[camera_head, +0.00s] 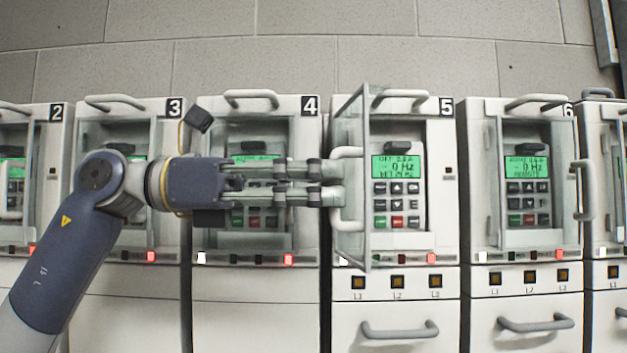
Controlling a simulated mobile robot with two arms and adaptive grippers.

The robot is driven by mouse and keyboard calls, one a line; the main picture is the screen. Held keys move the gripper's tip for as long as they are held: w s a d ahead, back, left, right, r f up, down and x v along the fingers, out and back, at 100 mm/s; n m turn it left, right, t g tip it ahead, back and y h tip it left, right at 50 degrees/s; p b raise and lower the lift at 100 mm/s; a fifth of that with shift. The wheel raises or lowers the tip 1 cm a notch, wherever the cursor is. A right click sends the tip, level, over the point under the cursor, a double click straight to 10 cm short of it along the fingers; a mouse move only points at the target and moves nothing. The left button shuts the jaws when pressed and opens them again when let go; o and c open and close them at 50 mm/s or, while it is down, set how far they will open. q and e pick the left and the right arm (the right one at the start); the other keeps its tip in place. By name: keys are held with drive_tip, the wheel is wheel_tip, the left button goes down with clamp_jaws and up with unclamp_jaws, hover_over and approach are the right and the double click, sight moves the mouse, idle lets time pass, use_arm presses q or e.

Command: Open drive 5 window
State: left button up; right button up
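Drive 5 (447,160) is the cabinet right of centre, with a green display (392,167) and a keypad. Its clear window (352,120) stands swung out to the left, seen nearly edge-on, so the display and keys are uncovered. The window's pale handle (350,224) is on its left side. My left gripper (338,184) comes in from the left across drive 4. Its two fingers lie close together, with only a narrow gap, and their tips overlap the middle of the handle. I cannot tell whether they touch it. My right gripper is not in view.
Drive 4 (310,140) is partly hidden behind my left gripper. Drive 6 (480,190) stands to the right, with its window handle (586,190) sticking out. Drives 2 and 3 are at the left. Drawer-like handles (400,331) are below. A tiled wall (300,60) is behind.

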use_arm(q)
drive_tip(key=shift+w+a+f, duration=0.1)
drive_tip(key=shift+w+f, duration=0.05)
drive_tip(key=s+a, duration=0.1)
drive_tip(key=a, duration=1)
drive_tip(key=shift+a, duration=0.4)
